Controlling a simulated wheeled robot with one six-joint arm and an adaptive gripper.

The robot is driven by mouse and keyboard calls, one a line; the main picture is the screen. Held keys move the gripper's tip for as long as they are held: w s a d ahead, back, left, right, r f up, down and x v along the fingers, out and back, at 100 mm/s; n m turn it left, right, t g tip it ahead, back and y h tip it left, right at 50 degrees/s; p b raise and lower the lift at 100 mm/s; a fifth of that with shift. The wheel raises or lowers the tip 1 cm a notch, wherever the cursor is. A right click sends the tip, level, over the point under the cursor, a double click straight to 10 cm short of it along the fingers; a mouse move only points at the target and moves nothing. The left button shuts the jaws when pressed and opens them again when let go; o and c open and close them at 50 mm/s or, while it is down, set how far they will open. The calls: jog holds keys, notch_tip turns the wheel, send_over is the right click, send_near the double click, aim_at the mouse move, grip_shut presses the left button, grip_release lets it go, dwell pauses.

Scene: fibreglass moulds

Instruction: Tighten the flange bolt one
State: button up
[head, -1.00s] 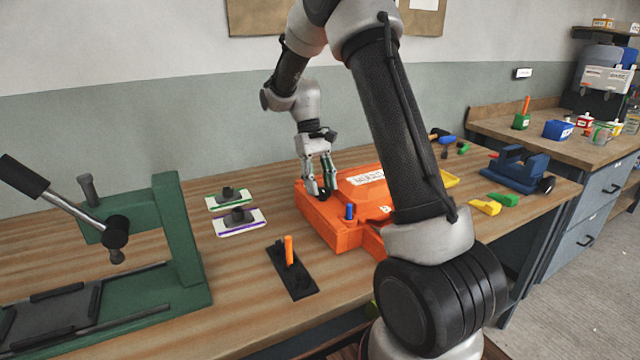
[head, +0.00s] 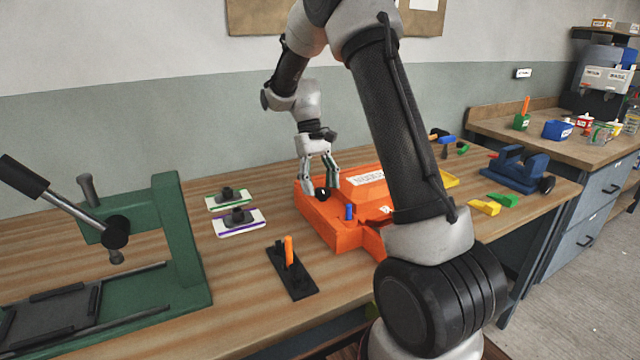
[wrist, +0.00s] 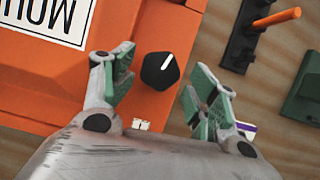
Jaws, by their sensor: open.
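The orange mould (head: 345,238) sits on the wooden bench and fills the left of the wrist view (wrist: 150,25). A black round knob-like bolt head (wrist: 160,70) with a white line on it stands on the mould; in the head view the black bolt head (head: 321,194) shows between my fingers. My gripper (head: 321,190) points down over it. In the wrist view my gripper (wrist: 158,88) is open, with one green-padded finger on each side of the bolt head and a gap on both sides. A blue peg (head: 349,212) stands on the mould's front part.
A black holder (head: 293,275) with an orange-handled tool (head: 289,250) lies in front of the mould. Two small plates (head: 240,228) (head: 228,202) lie to its left. A green press (head: 180,245) stands further left; a blue vise (head: 515,168) is at right.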

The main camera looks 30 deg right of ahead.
jog(key=v, duration=0.8)
jog(key=shift+a, duration=0.1)
